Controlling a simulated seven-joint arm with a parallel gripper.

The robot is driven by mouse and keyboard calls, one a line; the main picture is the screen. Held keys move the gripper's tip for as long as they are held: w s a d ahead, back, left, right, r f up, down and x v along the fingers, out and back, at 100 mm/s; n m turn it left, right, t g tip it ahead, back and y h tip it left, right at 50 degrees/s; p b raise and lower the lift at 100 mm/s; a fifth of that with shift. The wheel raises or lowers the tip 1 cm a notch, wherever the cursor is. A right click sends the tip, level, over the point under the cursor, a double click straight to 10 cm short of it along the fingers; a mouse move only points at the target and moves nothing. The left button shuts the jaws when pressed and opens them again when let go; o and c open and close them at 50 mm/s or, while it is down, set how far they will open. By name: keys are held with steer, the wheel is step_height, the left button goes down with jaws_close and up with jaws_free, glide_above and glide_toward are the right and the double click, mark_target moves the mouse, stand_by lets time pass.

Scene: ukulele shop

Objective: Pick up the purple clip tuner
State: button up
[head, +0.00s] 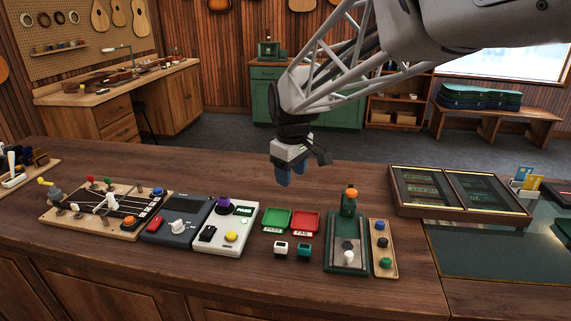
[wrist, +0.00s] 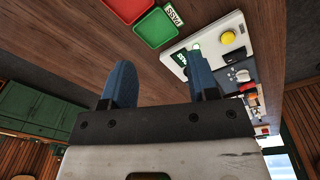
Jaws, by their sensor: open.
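The purple clip tuner (head: 224,203) sits at the back of a white test box (head: 223,236) on the wooden counter in the head view. My gripper (head: 290,174) is open and empty, above the counter to the right of the tuner and clear of it. In the wrist view, the two blue fingers of my gripper (wrist: 160,76) are spread apart with nothing between them. The white box (wrist: 207,42) lies beyond the right finger there. I cannot make out the tuner in the wrist view.
On the white box are a yellow button (head: 231,236) and a black switch (head: 208,233). Green (head: 276,217) and red (head: 306,221) trays lie right of it, with two small blocks in front. A green stand (head: 347,240) stands further right. A grey device (head: 177,219) adjoins the box's left.

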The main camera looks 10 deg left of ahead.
steer(key=w+a+f+n, duration=0.2)
steer(key=a, duration=0.4)
steer(key=w+a+f+n, duration=0.1)
steer(key=w+a+f, duration=0.1)
steer(key=a, duration=0.4)
steer(key=n, duration=0.3)
glide_above(223, 198)
step_height(223, 198, down, 3)
steer(key=shift+f+g, duration=0.1)
steer(key=shift+g, duration=0.3)
steer(key=shift+f, duration=1.3)
steer(key=shift+d+f, duration=0.1)
steer(key=shift+f, duration=2.5)
